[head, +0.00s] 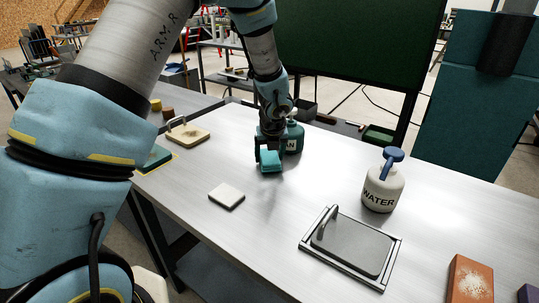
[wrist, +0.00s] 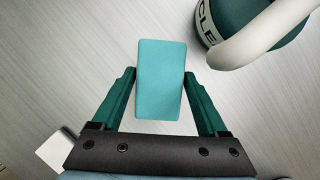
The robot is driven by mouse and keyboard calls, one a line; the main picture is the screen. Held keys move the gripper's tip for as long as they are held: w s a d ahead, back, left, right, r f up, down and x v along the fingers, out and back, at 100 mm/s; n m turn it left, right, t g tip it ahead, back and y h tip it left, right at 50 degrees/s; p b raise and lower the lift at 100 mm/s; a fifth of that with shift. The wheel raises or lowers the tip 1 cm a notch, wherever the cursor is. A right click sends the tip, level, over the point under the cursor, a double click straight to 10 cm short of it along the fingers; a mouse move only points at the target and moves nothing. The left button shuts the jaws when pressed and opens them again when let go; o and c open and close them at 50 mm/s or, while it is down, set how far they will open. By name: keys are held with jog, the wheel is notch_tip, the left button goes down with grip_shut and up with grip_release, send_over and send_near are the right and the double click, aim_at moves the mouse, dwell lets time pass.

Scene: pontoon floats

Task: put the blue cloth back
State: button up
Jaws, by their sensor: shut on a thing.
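The blue cloth (head: 271,163) is a small folded turquoise block near the middle of the metal table (head: 300,186). My gripper (head: 268,155) points down and is shut on it. In the wrist view the cloth (wrist: 161,85) sits between the two green fingers of my gripper (wrist: 160,80), one along each side. It seems to be held a little above the table; the exact gap is hard to tell. A second, white folded cloth or pad (head: 227,196) lies flat on the table, nearer and to the left.
A green bottle (head: 294,138) with a white handle stands close beside my gripper. A WATER jug (head: 383,188) stands right. A grey handled plate (head: 353,246) lies in a frame. A cream handled board (head: 188,135) and a yellow-edged teal area (head: 156,158) are left. An orange block (head: 470,281) is front right.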

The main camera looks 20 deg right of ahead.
jog(key=o, duration=1.2)
jog(key=shift+r, duration=0.4)
jog(key=v, duration=1.1)
jog(key=w+a+n+g+y, duration=0.1)
jog(key=a+n, duration=1.5)
jog(key=a, duration=0.3)
jog(key=s+a+n, duration=0.2)
jog(key=a+n, duration=0.3)
jog(key=n, duration=0.2)
jog(key=s+a+n+g, duration=0.1)
jog(key=s+a+n, duration=0.2)
jog(key=a+n, duration=0.3)
jog(key=s+a+n, duration=0.2)
jog(key=a+n, duration=0.3)
jog(key=n, duration=0.4)
jog(key=shift+s+a+r+g, duration=0.15)
jog(key=shift+s+a+g, duration=0.1)
jog(key=shift+a+g, duration=0.15)
